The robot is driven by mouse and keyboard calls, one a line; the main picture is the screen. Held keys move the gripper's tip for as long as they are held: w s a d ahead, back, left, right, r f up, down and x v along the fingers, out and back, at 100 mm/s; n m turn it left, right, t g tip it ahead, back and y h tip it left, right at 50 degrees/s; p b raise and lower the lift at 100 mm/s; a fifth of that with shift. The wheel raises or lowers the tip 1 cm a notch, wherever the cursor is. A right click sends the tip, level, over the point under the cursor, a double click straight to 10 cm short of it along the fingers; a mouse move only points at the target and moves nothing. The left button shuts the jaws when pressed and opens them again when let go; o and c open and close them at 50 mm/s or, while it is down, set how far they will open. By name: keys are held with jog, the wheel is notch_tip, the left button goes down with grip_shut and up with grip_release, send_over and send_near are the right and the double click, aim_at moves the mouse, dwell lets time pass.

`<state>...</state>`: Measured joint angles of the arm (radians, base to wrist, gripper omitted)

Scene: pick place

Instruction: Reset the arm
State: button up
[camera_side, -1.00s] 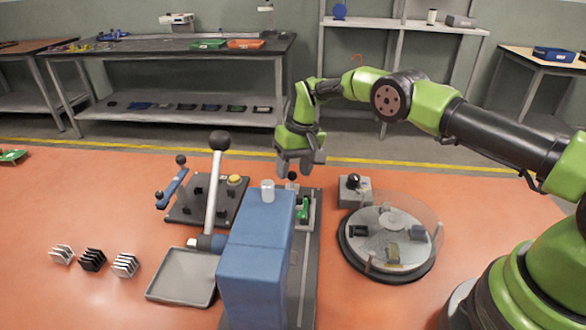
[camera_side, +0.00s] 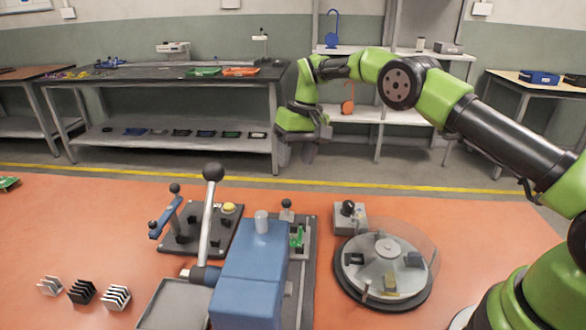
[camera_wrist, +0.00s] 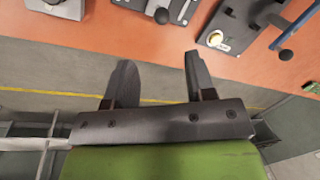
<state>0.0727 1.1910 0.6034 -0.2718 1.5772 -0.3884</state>
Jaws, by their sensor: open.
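My gripper (camera_side: 298,152) hangs at the end of the green and black arm, raised above the far edge of the orange work surface. Its two dark fingers point down in the side view. The wrist view shows the fingers (camera_wrist: 160,85) spread apart with nothing between them. Behind them lie grey floor and a yellow line. The gripper touches nothing.
The blue press (camera_side: 250,275) with its black-knobbed lever (camera_side: 208,215) stands front centre. A round turntable (camera_side: 352,288) is to its right. A dark fixture plate (camera_side: 190,240) lies left, near several small racks (camera_side: 81,291). Air around the gripper is free.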

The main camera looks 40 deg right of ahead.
jog(key=s+a+r+t, duration=0.1)
jog(key=s+r+t, duration=0.1)
jog(key=s+r, duration=0.5)
jog(key=s+a+r+t, duration=0.1)
jog(key=s+r, duration=0.2)
jog(key=r, duration=0.8)
jog(key=s+m+t, duration=0.1)
jog(key=s+t, duration=0.2)
jog(key=s, duration=1.8)
jog(key=shift+s+a+f+m+t, duration=0.2)
jog(key=shift+a+f+m+t, duration=0.2)
jog(key=shift+a, duration=0.05)
